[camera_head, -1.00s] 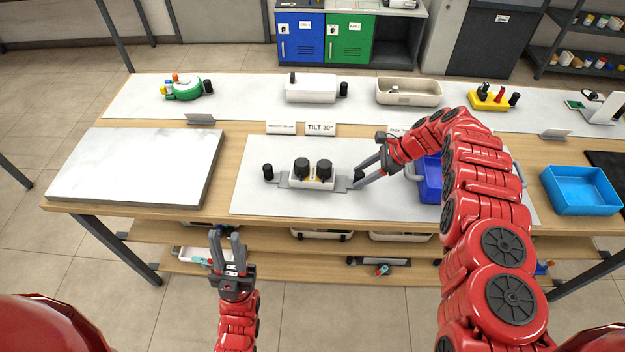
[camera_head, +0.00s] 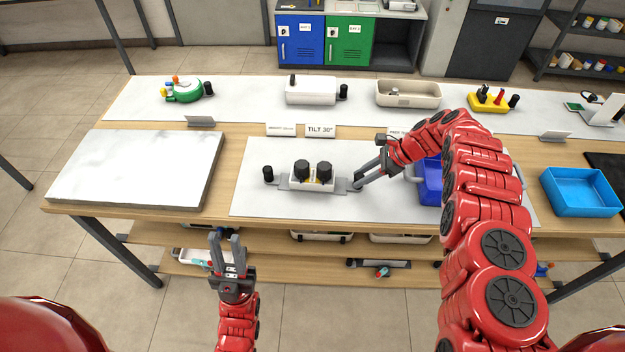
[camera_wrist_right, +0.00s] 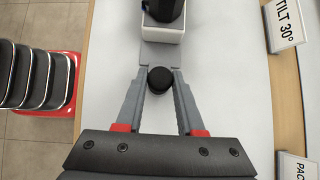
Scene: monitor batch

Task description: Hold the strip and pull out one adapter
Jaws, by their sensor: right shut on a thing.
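The white power strip (camera_head: 309,185) lies on the white mat with two black adapters (camera_head: 302,168) (camera_head: 324,171) plugged side by side into its top. A grey plate with a black knob at its left end (camera_head: 268,173) runs under it. My right gripper (camera_head: 358,183) is at the plate's right end, shut on the right black knob (camera_wrist_right: 160,79), which shows between its fingertips in the right wrist view; the head view mostly hides that knob. My left gripper (camera_head: 227,240) is in front of the table, apart from the strip, with its fingers apart and empty.
A blue bin (camera_head: 429,182) stands right of the strip, partly behind my right arm. A light blue tray (camera_head: 580,190) is further right. A marble slab (camera_head: 137,167) lies at the left. A "TILT 30°" sign (camera_head: 320,130) stands behind the strip.

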